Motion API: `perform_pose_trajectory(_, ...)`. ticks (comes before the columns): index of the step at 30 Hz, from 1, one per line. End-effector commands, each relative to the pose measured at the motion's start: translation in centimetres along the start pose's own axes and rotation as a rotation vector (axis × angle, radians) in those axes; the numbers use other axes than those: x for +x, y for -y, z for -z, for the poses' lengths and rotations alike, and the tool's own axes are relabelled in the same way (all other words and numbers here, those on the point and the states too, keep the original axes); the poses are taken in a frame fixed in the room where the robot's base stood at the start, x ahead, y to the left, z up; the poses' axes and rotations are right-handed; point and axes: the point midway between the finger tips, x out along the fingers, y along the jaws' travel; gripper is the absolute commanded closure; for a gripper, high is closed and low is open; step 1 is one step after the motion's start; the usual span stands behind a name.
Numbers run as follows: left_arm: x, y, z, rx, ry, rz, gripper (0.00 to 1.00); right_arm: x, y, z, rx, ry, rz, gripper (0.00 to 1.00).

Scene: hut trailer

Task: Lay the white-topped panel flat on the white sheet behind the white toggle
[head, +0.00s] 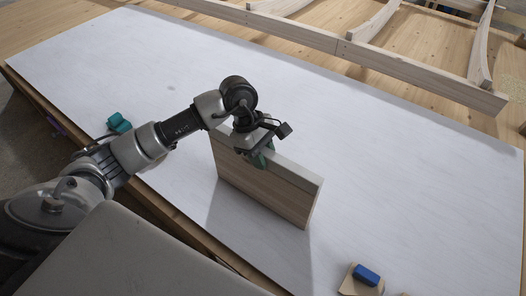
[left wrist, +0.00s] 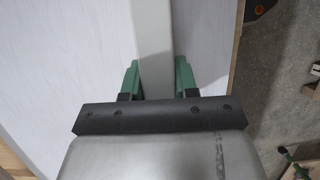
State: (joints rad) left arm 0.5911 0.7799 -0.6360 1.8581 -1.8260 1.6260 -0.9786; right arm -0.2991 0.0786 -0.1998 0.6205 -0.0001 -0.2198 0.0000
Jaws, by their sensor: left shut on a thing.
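The panel (head: 262,186) is a light wood board with a pale top edge. It is upright on its long edge, over the middle of the white sheet (head: 150,65). I cannot tell whether its lower edge touches the sheet. My left gripper (head: 260,156) is shut on its top edge. In the left wrist view, the green fingers of the left gripper (left wrist: 157,78) lie on either side of the panel's pale edge (left wrist: 153,30). I cannot make out a white toggle in either view. My right gripper is not in view.
A teal object (head: 118,123) lies at the sheet's left edge. A wooden frame (head: 345,48) runs along the far side. The sheet is clear to the panel's right and far side.

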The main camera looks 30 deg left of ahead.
Motion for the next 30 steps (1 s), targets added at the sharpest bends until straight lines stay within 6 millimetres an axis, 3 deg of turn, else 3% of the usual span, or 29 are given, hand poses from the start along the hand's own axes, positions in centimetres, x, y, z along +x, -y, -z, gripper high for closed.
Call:
perform_pose_trajectory(3, 0.1, -0.1, 0.0, 0.002, 0.001, -0.005, 1.00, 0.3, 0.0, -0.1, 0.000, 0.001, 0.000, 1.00)
perform_pose_trajectory(4, 0.2, 0.0, 0.1, 0.000, -0.001, 0.000, 0.70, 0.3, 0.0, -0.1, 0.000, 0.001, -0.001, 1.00)
perform_pose_trajectory(9, 0.1, 0.0, 0.1, 0.000, 0.000, 0.000, 0.46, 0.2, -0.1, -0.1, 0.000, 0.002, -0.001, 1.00)
perform_pose_trajectory(20, -0.3, 0.0, 0.0, 0.000, 0.000, -0.002, 0.46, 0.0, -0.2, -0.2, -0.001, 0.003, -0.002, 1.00)
perform_pose_trajectory(23, -1.7, -0.1, 0.1, 0.000, -0.002, -0.004, 0.46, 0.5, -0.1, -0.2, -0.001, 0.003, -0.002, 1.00)
perform_pose_trajectory(30, -6.9, -0.1, 0.1, 0.000, -0.003, -0.007, 0.46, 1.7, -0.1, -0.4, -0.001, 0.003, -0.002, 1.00)
